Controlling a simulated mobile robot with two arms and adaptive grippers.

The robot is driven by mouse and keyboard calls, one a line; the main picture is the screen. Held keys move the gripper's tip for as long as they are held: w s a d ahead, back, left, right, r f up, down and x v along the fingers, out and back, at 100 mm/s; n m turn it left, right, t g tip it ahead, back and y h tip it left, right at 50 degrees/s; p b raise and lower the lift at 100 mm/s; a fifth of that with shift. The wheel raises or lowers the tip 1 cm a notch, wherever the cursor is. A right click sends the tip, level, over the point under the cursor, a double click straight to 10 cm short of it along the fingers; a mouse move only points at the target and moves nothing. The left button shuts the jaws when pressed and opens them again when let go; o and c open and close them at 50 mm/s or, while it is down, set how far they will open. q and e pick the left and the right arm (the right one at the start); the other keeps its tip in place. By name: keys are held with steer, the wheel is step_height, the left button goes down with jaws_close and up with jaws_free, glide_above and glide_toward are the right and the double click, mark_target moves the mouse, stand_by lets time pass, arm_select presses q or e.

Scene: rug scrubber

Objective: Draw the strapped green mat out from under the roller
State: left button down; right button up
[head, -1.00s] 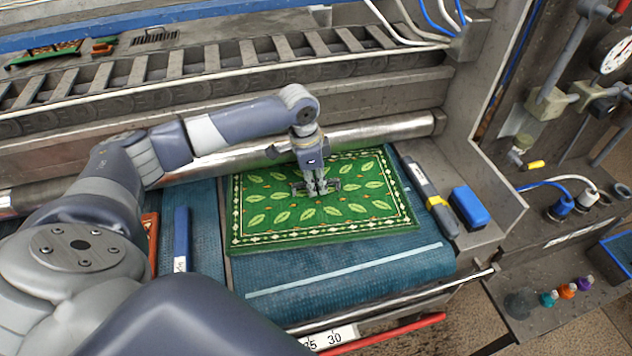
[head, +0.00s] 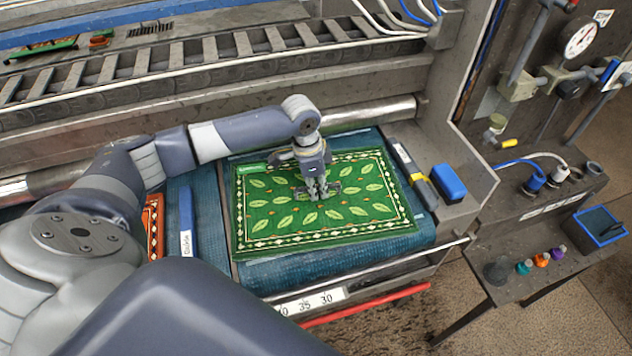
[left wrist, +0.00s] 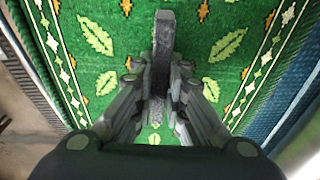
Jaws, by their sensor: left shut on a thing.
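The green mat (head: 275,225), patterned with leaves and a cream border, lies flat on the blue belt (head: 358,142) in the head view. Its far edge is in front of the metal roller (head: 375,112), with a strip of bare belt between them at the right. My left gripper (head: 317,193) is over the mat's middle, shut on a grey strap (head: 332,188). The strap also shows between the fingers in the left wrist view (left wrist: 162,55). A plain green piece (head: 262,169) shows at the mat's far left, partly hidden by the gripper. My right gripper is not in view.
A blue bar (head: 187,222) and an orange mat (head: 153,222) lie left of the mat. A grey tool with a yellow band (head: 412,175) and a blue block (head: 447,183) are close on the right. A metal rail and red bar (head: 370,303) run along the front.

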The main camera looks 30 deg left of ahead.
arm_select(q)
steer(key=shift+w+a, duration=0.1)
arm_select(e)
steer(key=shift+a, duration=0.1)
arm_select(q)
steer(key=c, duration=1.5)
jaws_free()
steer(key=shift+c, duration=0.2)
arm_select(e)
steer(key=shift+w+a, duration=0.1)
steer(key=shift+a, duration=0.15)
arm_select(q)
steer(key=shift+a+r, duration=0.1)
steer(key=shift+r, duration=0.2)
step_height(320, 180, up, 11)
steer(key=s+a, duration=0.1)
steer(key=shift+r, duration=0.15)
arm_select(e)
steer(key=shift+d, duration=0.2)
arm_select(q)
steer(key=shift+a, duration=0.1)
